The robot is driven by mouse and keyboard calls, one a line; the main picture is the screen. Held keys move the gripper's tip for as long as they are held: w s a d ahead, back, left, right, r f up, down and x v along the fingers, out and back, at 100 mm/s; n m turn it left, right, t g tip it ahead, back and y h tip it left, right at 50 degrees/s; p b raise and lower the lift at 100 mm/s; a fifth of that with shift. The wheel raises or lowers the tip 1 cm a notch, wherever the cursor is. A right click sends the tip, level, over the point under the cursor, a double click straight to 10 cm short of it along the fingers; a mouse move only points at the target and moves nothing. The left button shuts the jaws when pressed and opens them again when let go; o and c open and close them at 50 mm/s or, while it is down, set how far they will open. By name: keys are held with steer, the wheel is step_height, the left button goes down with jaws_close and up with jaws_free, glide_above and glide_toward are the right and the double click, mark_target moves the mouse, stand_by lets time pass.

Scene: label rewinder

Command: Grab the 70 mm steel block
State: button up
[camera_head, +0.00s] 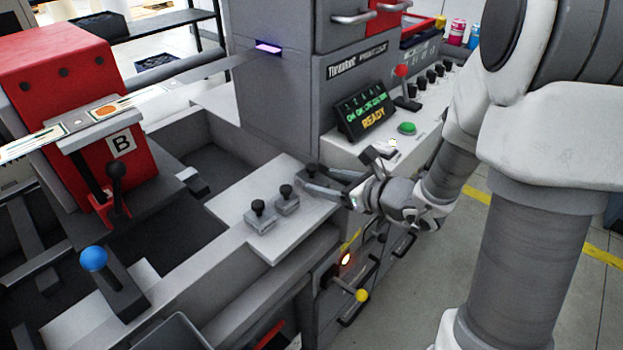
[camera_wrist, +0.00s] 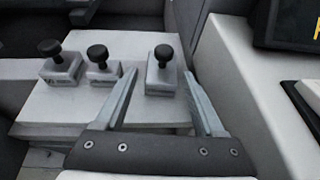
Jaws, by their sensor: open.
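Three grey steel blocks with black knobs stand in a row on a light plate (camera_head: 238,207). The near-left block (camera_head: 261,221) is the widest in the wrist view (camera_wrist: 62,70). A narrower middle block (camera_head: 287,204) also shows in the wrist view (camera_wrist: 103,74). The far block (camera_head: 311,180) appears between my fingertips in the wrist view (camera_wrist: 161,80). Their size markings are too small to read, so I cannot tell which is 70 mm. My gripper (camera_head: 314,178) is open, its fingers pointing at the far block, with no clear contact; it also shows in the wrist view (camera_wrist: 159,75).
A grey machine cabinet (camera_head: 275,95) rises behind the plate. A blue-knobbed lever (camera_head: 94,259) and a yellow-knobbed lever (camera_head: 361,295) stick out nearby. The plate's near-left part is bare.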

mark_target(314, 178)
steer(key=shift+x, duration=2.7)
steer(key=shift+w+d, duration=0.1)
steer(key=shift+d, duration=0.05)
jaws_close()
